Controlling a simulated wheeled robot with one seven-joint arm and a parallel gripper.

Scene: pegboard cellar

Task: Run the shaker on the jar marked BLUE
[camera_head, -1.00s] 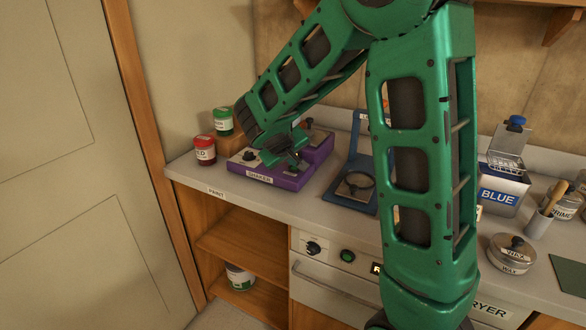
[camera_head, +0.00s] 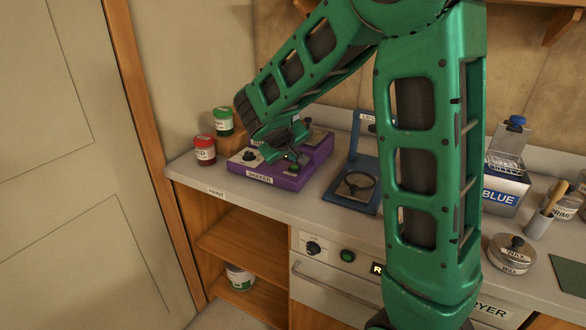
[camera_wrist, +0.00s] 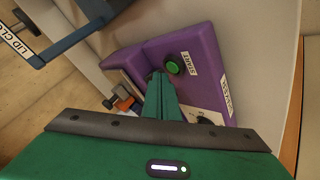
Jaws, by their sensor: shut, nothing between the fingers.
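The purple shaker (camera_head: 265,176) stands on the counter, labelled SHAKER on its front. In the wrist view its purple body (camera_wrist: 195,45) carries a green button (camera_wrist: 173,66) beside a START label. My gripper (camera_head: 297,158) is shut and empty over the shaker. In the wrist view my gripper's fingertips (camera_wrist: 157,76) appear close beside the green button; whether they touch it I cannot tell. My arm hides part of the shaker, and I cannot make out a jar marked BLUE in it. A blue-and-white box (camera_head: 503,195) at the right reads BLUE.
A red jar (camera_head: 205,150) and a green-labelled jar (camera_head: 223,121) stand left of the shaker. A blue stand (camera_head: 340,190) with a ring is to its right. A wax tin (camera_head: 511,255) and a tool cup (camera_head: 539,225) are farther right. Open shelves lie below.

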